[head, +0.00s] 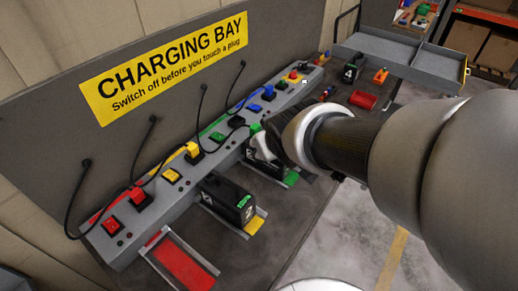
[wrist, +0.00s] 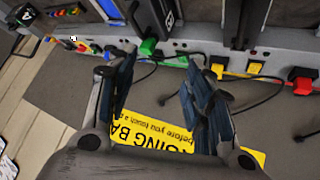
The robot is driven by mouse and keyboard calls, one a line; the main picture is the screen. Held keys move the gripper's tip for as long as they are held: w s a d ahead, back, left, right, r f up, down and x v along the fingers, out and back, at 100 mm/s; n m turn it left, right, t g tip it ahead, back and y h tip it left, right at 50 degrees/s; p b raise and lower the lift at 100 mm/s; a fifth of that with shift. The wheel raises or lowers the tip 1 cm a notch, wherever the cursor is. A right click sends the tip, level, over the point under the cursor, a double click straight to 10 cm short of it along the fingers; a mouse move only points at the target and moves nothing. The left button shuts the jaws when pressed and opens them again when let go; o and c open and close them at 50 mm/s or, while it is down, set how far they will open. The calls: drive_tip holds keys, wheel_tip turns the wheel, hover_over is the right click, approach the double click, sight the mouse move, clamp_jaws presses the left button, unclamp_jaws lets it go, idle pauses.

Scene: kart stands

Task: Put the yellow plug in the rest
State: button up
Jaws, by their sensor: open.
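The yellow plug (head: 193,150) is on the grey charging strip (head: 140,222), with a black cord rising from it to the wall. In the wrist view, which is upside down, two yellow pieces show right of the fingers; the nearer (wrist: 218,68) seems to be the plug. My gripper (wrist: 157,64) is open with nothing between its fingers. In the head view my gripper (head: 266,148) is over the strip's front edge, to the right of the yellow plug and apart from it. I cannot tell which part of the strip is the rest.
A yellow switch (head: 171,175), red plug (head: 137,197), green switch (head: 217,136) and blue plug (head: 268,92) share the strip. A black battery (head: 225,196) stands in front. An empty red stand (head: 184,264) is at the front left. A metal trolley (head: 400,55) stands back right.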

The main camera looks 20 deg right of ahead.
drive_tip(key=s+a+g, duration=0.2)
drive_tip(key=s, duration=0.7)
drive_tip(key=s+a+r+m+g+y, duration=0.1)
drive_tip(key=s+a, duration=0.1)
drive_tip(key=s, duration=0.7)
drive_tip(key=shift+s+r+m+g, duration=0.2)
drive_tip(key=shift+m+g, duration=0.1)
drive_tip(key=shift+g, duration=0.1)
